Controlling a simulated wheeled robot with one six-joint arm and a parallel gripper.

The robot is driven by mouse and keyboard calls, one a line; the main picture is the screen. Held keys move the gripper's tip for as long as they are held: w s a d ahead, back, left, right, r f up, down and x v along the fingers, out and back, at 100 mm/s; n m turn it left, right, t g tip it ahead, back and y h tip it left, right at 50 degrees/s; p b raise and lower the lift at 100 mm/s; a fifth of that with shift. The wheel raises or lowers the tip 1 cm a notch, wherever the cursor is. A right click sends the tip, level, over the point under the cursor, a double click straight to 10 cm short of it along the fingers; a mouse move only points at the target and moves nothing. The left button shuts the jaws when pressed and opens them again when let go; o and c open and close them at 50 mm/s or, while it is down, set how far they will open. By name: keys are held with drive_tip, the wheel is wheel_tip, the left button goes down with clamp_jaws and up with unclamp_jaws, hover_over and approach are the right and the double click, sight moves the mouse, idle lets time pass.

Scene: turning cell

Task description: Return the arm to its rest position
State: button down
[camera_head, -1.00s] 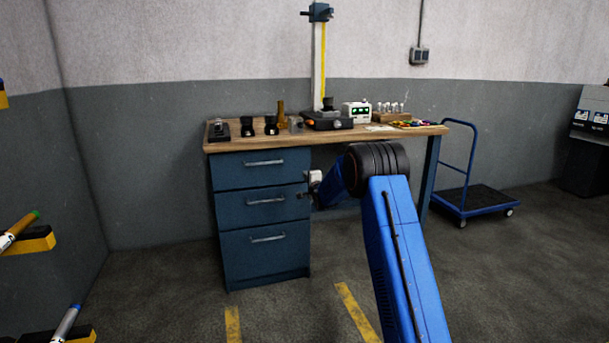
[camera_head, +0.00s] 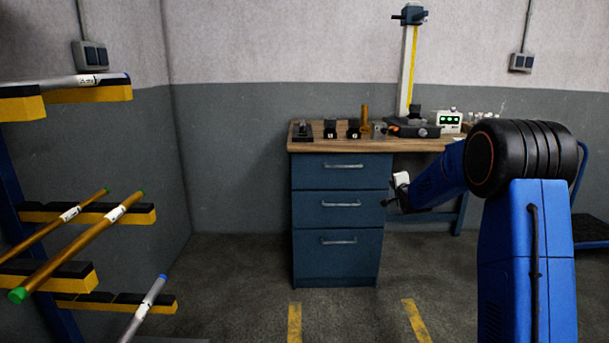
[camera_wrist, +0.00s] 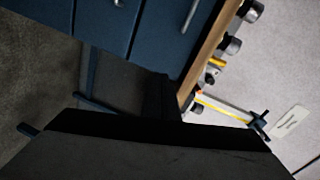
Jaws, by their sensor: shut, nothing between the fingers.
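My arm reaches into the head view from the lower right, with its blue links and black joint bent toward the bench. My gripper (camera_head: 387,203) is at the arm's far end, small and dark beside a white part of the wrist. It is shut and empty, in front of the blue drawer cabinet (camera_head: 342,225) at about middle drawer height in the picture. In the wrist view, a large dark shape covers the lower part, and the drawers and bench edge appear tilted.
The wooden workbench (camera_head: 300,146) holds small tools, a height gauge (camera_head: 408,70) and a device with a green display (camera_head: 446,122). A rack with yellow-edged arms (camera_head: 115,93) carries bars at left. A blue cart (camera_head: 587,232) is partly hidden at right. Floor before the drawers is clear.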

drive_tip(key=s+a+r+n+g, duration=0.1)
drive_tip(key=s+r+n+g, duration=0.1)
drive_tip(key=s, duration=0.9)
drive_tip(key=s+a+r+n+g, duration=0.2)
drive_tip(key=s+n, duration=0.1)
drive_tip(key=s, duration=0.7)
drive_tip(key=s+a+r+n+g, duration=0.1)
drive_tip(key=s+r+n+g, duration=0.1)
drive_tip(key=s, duration=0.9)
drive_tip(key=s+a+f+n+g, duration=0.1)
drive_tip(key=s+f+n, duration=0.2)
drive_tip(key=s, duration=1)
drive_tip(key=s+a+f+n+g, duration=0.1)
drive_tip(key=s+f+n+g, duration=0.1)
drive_tip(key=s, duration=1.1)
drive_tip(key=s+a+f+n+g, duration=0.2)
drive_tip(key=s+f+n, duration=0.1)
drive_tip(key=s, duration=1)
drive_tip(key=shift+f+n+y, duration=0.3)
drive_tip(key=shift+f, duration=0.45)
